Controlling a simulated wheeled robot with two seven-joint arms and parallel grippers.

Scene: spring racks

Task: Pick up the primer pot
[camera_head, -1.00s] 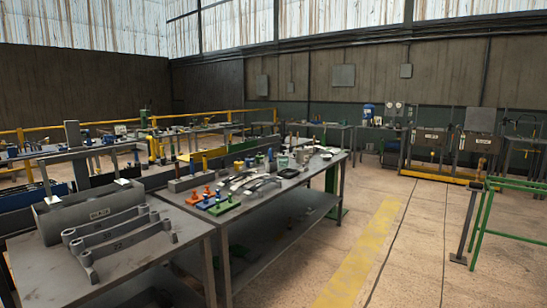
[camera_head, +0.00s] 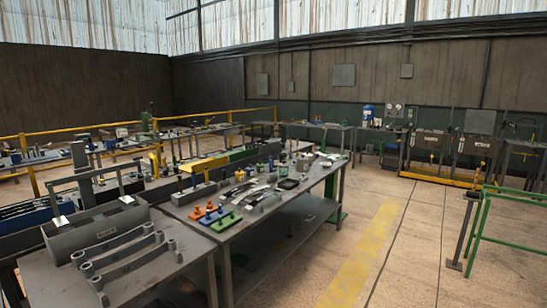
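I cannot single out the primer pot for sure. Several small pots and bottles stand towards the far end of the long grey workbench (camera_head: 290,215). Among them are a grey pot-like item (camera_head: 304,165) and a small dark bottle (camera_head: 270,165). They are too small to read any label. Neither of my grippers is in view.
Orange, blue and green fixtures (camera_head: 213,215) and curved metal leaf pieces lie on the bench's near part. A nearer table (camera_head: 165,285) holds grey spring brackets. A green rail (camera_head: 510,233) stands at far right.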

